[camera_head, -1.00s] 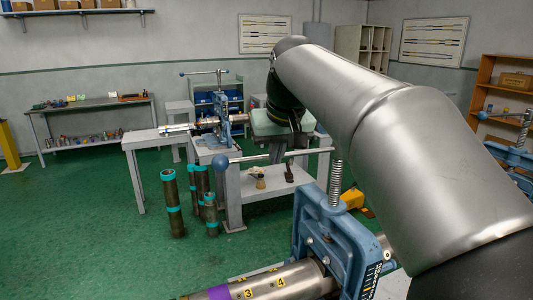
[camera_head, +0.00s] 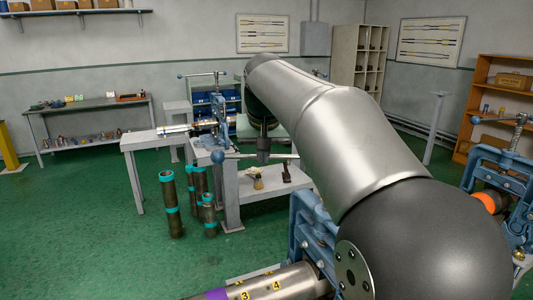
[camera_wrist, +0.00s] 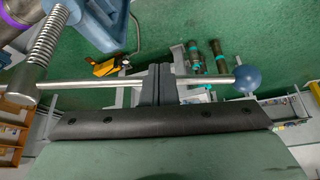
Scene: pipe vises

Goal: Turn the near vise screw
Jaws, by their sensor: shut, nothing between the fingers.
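The near vise (camera_head: 311,240) is blue and clamps a pipe (camera_head: 285,284) with a purple band and yellow number tags. My arm hides its right part and its screw in the head view. Its thin metal handle bar (camera_head: 240,156) ends at the left in a blue ball (camera_head: 218,157). In the wrist view the threaded screw (camera_wrist: 45,42) is at upper left, and the bar (camera_wrist: 105,83) runs right to the ball (camera_wrist: 247,79). My gripper (camera_wrist: 160,72) is shut, its dark fingers crossing in front of the bar between screw and ball. I cannot tell whether they touch it.
Another blue vise (camera_head: 496,180) stands at the right, holding an orange-ended pipe. A far vise (camera_head: 218,115) holds a pipe at a grey bench. Several upright pipes (camera_head: 172,205) with teal bands stand on the green floor. Open floor lies at the left.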

